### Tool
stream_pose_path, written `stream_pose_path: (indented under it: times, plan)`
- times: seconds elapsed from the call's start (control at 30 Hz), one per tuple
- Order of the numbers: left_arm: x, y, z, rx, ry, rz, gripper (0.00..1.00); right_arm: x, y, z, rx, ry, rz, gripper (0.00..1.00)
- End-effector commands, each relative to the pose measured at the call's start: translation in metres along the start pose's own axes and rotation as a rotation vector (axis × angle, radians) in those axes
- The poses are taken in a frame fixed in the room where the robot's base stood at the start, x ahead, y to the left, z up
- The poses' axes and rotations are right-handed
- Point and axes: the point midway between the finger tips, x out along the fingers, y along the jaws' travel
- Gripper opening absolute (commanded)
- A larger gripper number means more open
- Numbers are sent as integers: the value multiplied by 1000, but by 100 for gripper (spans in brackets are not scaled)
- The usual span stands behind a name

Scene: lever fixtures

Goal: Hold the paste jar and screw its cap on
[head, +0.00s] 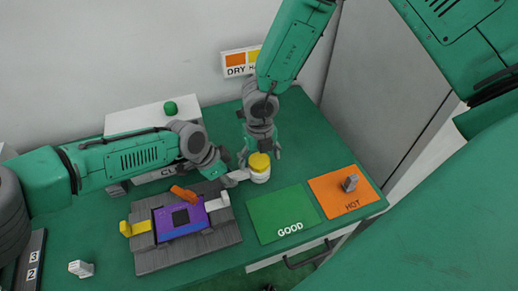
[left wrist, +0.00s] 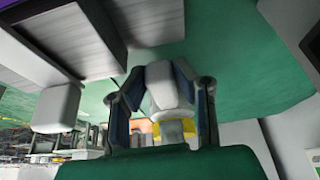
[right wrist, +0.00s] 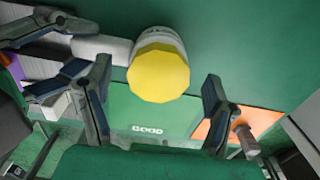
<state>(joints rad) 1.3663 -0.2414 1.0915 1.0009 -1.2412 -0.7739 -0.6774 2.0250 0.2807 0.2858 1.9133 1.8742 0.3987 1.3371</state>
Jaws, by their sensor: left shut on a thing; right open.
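The white paste jar (head: 260,178) stands upright on the green table with its round yellow cap (head: 259,161) on top. I cannot tell how tightly the cap sits. A pale handle (head: 238,176) sticks out from the jar's left side; it also shows in the right wrist view (right wrist: 100,48). My left gripper (head: 226,168) is shut on this handle, seen in the left wrist view between its fingers (left wrist: 160,85). My right gripper (head: 261,152) is open above the jar, pointing down. In the right wrist view the yellow cap (right wrist: 158,73) lies between its spread fingers, apparently without contact.
A grey fixture (head: 160,258) with a purple plate, an orange lever and yellow and white handles stands at front left. A white box stands behind my left arm.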

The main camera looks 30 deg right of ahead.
Motion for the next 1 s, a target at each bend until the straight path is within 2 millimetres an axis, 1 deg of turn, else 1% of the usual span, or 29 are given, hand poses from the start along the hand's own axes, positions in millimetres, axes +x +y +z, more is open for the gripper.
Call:
stream_pose_path:
  times: [0.1,0.3,0.33,0.37,0.4,0.47,0.5,0.67,0.77,1.0]
  plan:
    - [0,0,0,0,0,0,0,3,0,0,-1,0,0,76]
    - [0,0,0,0,0,0,0,3,0,0,-1,-1,0,76]
    - [0,0,0,0,0,0,0,3,0,0,-1,-1,0,72]
    - [0,0,0,0,0,0,0,3,0,0,-1,-1,0,62]
    - [0,0,0,0,0,0,0,3,0,0,-1,-1,0,48]
    - [0,0,0,0,0,0,0,3,0,0,-1,-1,0,27]
    - [0,0,0,0,0,0,0,3,0,0,-1,-1,0,24]
    - [0,0,0,0,0,0,0,3,0,0,28,-1,-1,24]
    - [0,0,0,0,0,0,0,3,0,0,148,-2,-2,24]
    - [0,0,0,0,0,0,0,3,0,0,503,-2,-3,24]
